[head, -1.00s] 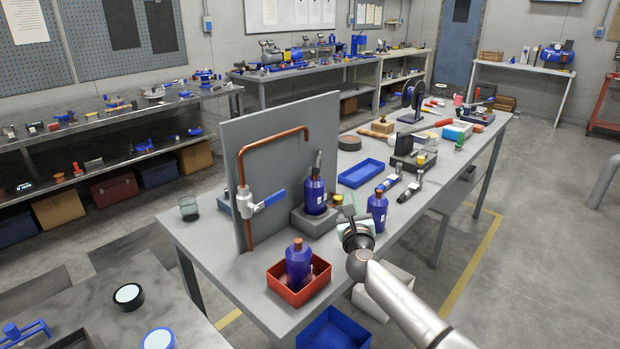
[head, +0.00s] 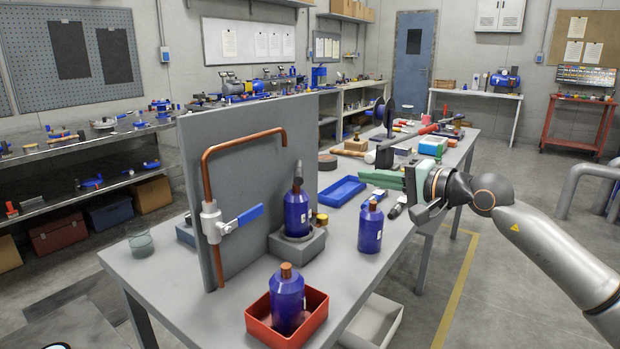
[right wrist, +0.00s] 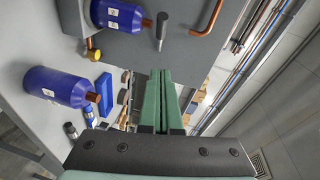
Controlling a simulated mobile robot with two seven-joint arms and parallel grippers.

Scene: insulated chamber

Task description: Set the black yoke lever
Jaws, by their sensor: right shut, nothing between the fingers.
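I cannot pick out the black yoke lever for certain. A dark upright stand with a blue disc (head: 386,118) is at the far part of the bench, too small to read clearly. A blue-handled valve lever (head: 243,219) sits on the copper pipe at the grey panel; it is not black. My right gripper (head: 368,178) is above the bench's right side, its green fingers pointing left. In the right wrist view its fingers (right wrist: 160,78) are together with nothing between them. It hides part of the bench behind it. My left gripper is out of view.
The bench (head: 370,275) carries a grey panel (head: 245,150), a blue bottle (head: 370,228), another on a grey block (head: 298,244) and one in a red tray (head: 318,312). A blue tray (head: 342,190) lies behind. Bench surface between the bottles is partly free.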

